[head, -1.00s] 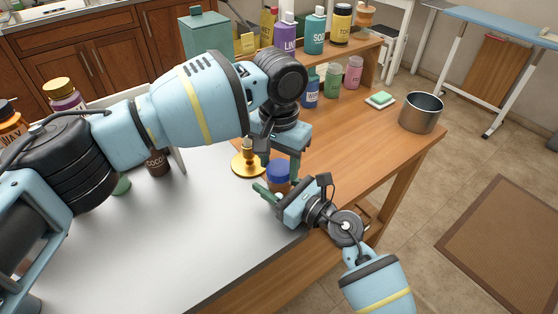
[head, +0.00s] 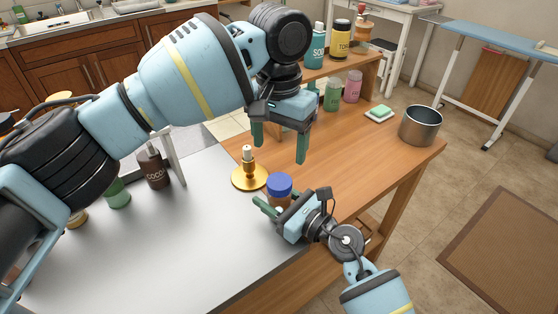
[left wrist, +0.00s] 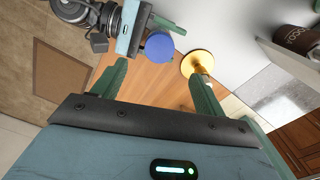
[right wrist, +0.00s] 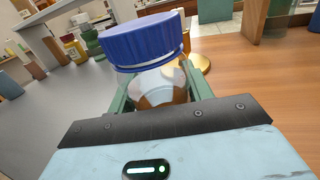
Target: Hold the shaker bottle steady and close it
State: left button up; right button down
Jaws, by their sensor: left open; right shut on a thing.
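The shaker bottle has a clear body with brown contents (right wrist: 160,86) and stands upright on the table. Its blue cap (head: 279,184) sits on top; in the right wrist view the cap (right wrist: 145,40) looks slightly tilted, with a pale rim below it. My right gripper (head: 268,207) is shut on the bottle's body, one green finger on each side. My left gripper (head: 279,150) is open and empty, above and behind the bottle, fingers pointing down. In the left wrist view the cap (left wrist: 159,46) shows beyond the open fingers, apart from them.
A gold candlestick (head: 249,178) stands just behind and left of the bottle. A brown bottle (head: 154,169) and a green bottle (head: 117,194) stand at left. A metal pot (head: 421,125) and a green sponge (head: 380,111) are at the right. The wooden tabletop (head: 350,150) between is clear.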

pick_arm(q)
jog(key=shift+r, duration=1.55)
pick_arm(e)
jog(key=c, duration=0.5)
grip_release()
jog(key=shift+v, duration=3.85)
jog(key=shift+s+d, duration=0.1)
